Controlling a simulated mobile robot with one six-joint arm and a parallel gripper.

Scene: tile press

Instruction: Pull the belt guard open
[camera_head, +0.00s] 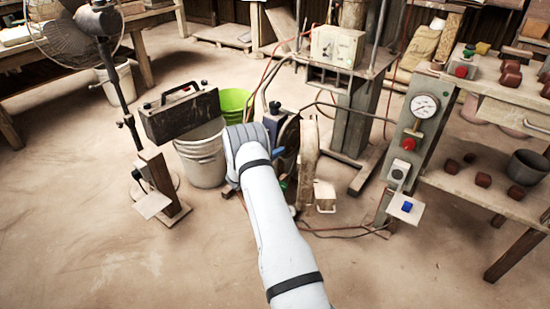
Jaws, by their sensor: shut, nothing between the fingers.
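An upright tan panel (308,160) stands beside a dark wheel (288,145) in the middle of the head view. It may be the belt guard, but I cannot tell for sure, nor whether it is open. My arm reaches up from the bottom and bends near the wheel. Its far end is hidden behind its own link, so my gripper does not show and any contact with the panel is hidden.
A post with a small plate (160,187) and a fan (78,30) stand left. A white bucket (203,160) and a green bucket (235,104) are behind my arm. A gauge column (412,125) and a workbench stand right. Cables lie beside the panel; the front floor is clear.

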